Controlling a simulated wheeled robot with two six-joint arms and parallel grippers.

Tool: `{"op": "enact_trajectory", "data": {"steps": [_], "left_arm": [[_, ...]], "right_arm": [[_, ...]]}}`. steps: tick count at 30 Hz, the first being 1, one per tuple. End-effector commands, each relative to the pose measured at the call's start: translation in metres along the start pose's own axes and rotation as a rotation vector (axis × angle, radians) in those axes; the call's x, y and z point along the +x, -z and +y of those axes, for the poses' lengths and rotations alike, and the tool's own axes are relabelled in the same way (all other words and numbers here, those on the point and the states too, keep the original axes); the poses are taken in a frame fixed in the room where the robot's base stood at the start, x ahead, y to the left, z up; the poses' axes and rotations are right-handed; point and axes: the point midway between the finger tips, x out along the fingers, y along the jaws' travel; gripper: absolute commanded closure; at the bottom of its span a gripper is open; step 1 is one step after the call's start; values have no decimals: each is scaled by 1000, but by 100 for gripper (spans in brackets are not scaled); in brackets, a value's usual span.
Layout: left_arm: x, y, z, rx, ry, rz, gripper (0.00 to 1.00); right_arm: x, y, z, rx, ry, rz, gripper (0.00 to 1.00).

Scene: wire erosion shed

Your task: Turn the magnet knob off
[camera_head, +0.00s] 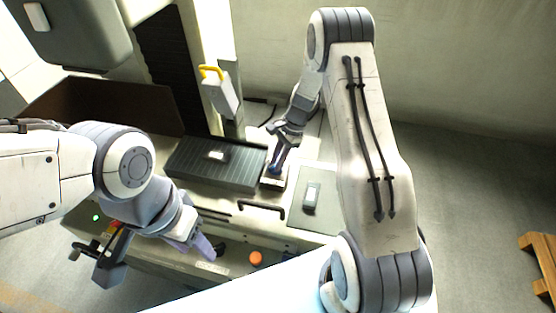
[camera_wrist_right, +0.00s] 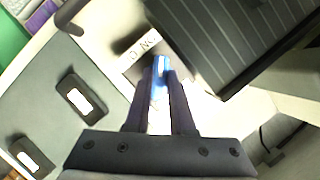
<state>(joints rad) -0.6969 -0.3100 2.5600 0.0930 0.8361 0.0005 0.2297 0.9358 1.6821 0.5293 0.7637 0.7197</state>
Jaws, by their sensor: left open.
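The magnet knob, a small blue handle (camera_wrist_right: 159,66), stands on a pale block with lettering (camera_wrist_right: 143,47) beside the dark ribbed magnet plate (camera_wrist_right: 225,35). In the head view the block is at the right end of the plate (camera_head: 195,172). My right gripper (camera_wrist_right: 165,76) points down at the block, with its two dark fingertips close on either side of the blue handle, apparently gripping it. In the head view this gripper (camera_head: 274,170) hides most of the knob. My left gripper (camera_head: 207,247) is open and empty above the front panel.
A small light part (camera_head: 217,155) lies on the ribbed plate. A grey mat with a small dark device (camera_head: 311,196) is to the right. A black handle (camera_head: 261,210) and an orange button (camera_head: 256,258) are in front. A yellow-hooked grey box (camera_head: 221,92) hangs behind.

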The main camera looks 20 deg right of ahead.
Motion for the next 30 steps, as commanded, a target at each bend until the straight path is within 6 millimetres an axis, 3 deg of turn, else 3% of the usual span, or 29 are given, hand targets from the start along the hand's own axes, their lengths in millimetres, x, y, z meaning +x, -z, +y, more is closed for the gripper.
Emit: {"op": "enact_trajectory", "data": {"steps": [14,30], "left_arm": [[3,0,0,-1,0,0,50],[18,-1,-1,-3,0,0,50]], "right_arm": [[0,0,0,-77,-33,-1,100],[1,0,-3,-507,-212,0,100]]}}
